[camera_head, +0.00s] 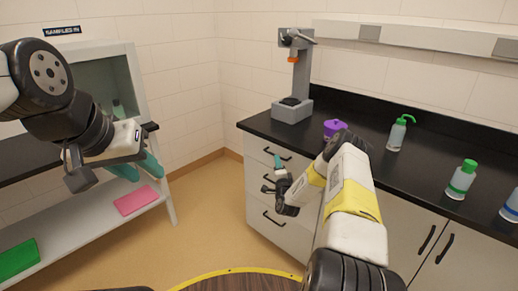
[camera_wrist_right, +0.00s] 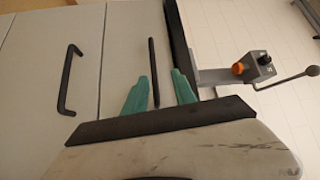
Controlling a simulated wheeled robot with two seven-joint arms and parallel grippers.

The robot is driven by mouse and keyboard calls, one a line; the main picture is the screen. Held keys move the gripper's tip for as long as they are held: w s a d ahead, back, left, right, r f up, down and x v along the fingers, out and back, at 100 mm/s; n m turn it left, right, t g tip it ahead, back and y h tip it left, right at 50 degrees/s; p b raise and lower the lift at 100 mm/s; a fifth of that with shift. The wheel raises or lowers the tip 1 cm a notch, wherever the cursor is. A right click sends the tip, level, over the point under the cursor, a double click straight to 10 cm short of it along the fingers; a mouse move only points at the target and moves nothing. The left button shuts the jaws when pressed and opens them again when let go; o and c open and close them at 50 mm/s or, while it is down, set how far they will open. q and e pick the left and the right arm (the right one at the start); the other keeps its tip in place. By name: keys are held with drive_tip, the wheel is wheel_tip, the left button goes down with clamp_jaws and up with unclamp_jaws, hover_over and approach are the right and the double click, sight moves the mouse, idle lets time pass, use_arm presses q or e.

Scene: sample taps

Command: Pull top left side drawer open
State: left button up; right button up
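The drawer unit stands under the left end of the black counter. Its top drawer (camera_head: 256,152) looks shut, with a dark bar handle (camera_head: 285,156). My right gripper (camera_head: 279,166) is in front of the drawers, close to the top handle. In the right wrist view, its two teal fingers (camera_wrist_right: 159,88) are apart, with the top handle (camera_wrist_right: 153,62) showing between them. I cannot tell whether they touch it. The middle drawer handle (camera_wrist_right: 69,82) is to the left there. My left gripper (camera_head: 138,168) hangs at the left with its teal fingers apart and empty.
On the counter stand a grey stand device (camera_head: 293,108), a purple item (camera_head: 334,127) and several bottles, one a green-topped wash bottle (camera_head: 397,133). A white shelf unit (camera_head: 90,222) at left holds pink (camera_head: 136,200) and green (camera_head: 18,258) items. Floor before the drawers is clear.

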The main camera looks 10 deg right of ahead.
drive_tip(key=shift+m, duration=0.5)
drive_tip(key=w, duration=0.7)
drive_tip(key=shift+w+d+f, duration=0.2)
drive_tip(key=shift+w+d, duration=0.1)
drive_tip(key=shift+d, duration=0.1)
drive_tip(key=shift+c, duration=0.3)
clamp_jaws()
idle(0.4)
